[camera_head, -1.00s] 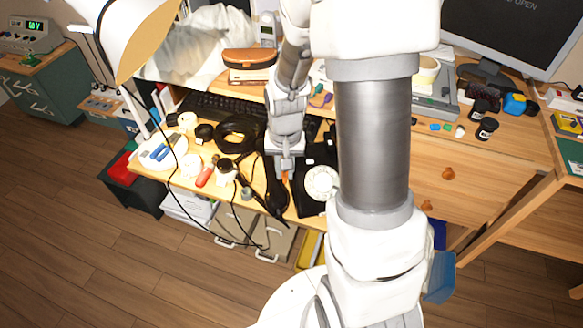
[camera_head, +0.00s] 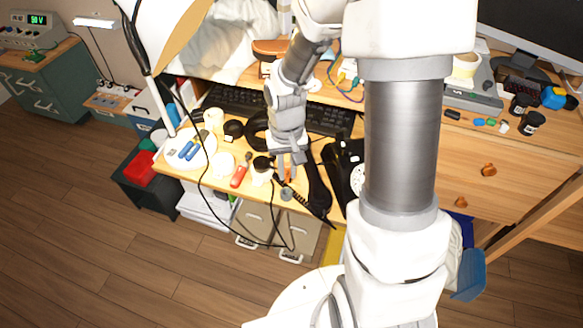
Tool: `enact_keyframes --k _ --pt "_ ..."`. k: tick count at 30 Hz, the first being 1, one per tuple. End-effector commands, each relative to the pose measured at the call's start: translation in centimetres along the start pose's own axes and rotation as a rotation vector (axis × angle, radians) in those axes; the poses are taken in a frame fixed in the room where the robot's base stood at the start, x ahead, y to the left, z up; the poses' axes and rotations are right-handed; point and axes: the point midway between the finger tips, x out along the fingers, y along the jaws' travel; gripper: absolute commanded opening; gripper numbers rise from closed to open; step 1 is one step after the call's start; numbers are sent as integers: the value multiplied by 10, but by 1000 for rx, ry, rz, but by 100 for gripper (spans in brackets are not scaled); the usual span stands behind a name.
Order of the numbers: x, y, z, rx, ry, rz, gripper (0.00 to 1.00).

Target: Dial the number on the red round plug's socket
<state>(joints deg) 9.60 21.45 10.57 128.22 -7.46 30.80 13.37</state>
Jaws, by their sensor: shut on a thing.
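A black rotary phone (camera_head: 341,158) sits on the desk; its white dial (camera_head: 357,180) is partly hidden behind my arm. The black handset (camera_head: 317,190) lies off the phone, to its left. My gripper (camera_head: 287,172) is left of the handset, low over the desk and pointing down. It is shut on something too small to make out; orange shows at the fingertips. I cannot make out a red round plug, its socket or any number.
A red-handled tool (camera_head: 240,172), white round items and a white plate (camera_head: 190,150) crowd the desk to the left. A keyboard (camera_head: 225,100) lies behind. A lamp's black cable (camera_head: 205,185) hangs over the front edge. A monitor (camera_head: 535,25) stands at right.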

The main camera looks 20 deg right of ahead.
Motion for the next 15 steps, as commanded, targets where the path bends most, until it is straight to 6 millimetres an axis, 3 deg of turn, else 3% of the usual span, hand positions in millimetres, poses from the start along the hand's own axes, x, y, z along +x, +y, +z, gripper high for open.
enact_keyframes --k 8,15 --pt "7 -2 0 -13 -2 1 0" --pt "24 -2 0 -13 -2 1 0"
